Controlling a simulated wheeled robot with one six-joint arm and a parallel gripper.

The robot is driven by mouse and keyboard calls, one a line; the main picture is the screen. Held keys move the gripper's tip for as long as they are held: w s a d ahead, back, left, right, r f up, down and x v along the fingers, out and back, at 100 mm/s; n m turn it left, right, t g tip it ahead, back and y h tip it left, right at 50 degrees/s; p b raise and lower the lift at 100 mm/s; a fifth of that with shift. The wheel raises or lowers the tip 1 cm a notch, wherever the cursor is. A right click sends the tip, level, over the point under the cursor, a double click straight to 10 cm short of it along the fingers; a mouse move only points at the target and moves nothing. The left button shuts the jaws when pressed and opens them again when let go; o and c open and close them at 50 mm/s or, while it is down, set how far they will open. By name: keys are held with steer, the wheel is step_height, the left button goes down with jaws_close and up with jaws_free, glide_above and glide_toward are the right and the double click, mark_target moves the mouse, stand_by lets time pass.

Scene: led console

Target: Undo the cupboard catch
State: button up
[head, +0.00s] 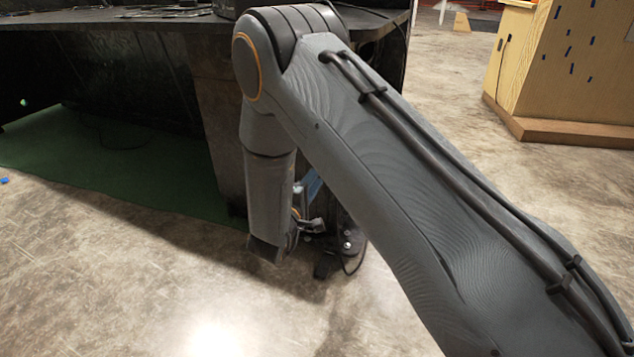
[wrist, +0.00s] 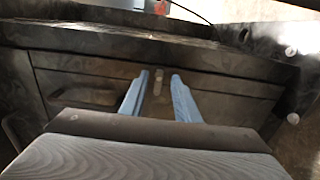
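In the wrist view, my gripper (wrist: 155,84) is open, with its two blue fingers spread apart. A small pale upright piece, which looks like the catch (wrist: 158,81), shows between the fingertips on the dark cupboard front (wrist: 225,88). I cannot tell whether either finger touches it. In the head view, my arm hides most of the gripper and the catch; only a bit of blue finger (head: 312,184) shows beside the dark console (head: 225,150).
A dark recess or handle (wrist: 88,97) lies left of the fingers on the cupboard front. The console's top ledge (wrist: 150,42) runs above. A green mat (head: 110,160) lies under the console. A wooden cabinet (head: 570,65) stands at the back right. Open concrete floor lies in front.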

steer(key=shift+w+d, duration=0.15)
steer(key=shift+w, duration=0.25)
jaws_close()
steer(key=shift+r+m+p, duration=0.1)
steer(key=shift+m+p, duration=0.2)
steer(key=shift+p, duration=0.2)
steer(key=m+p, duration=1.3)
steer(key=m, duration=0.4)
steer(key=shift+m, duration=0.3)
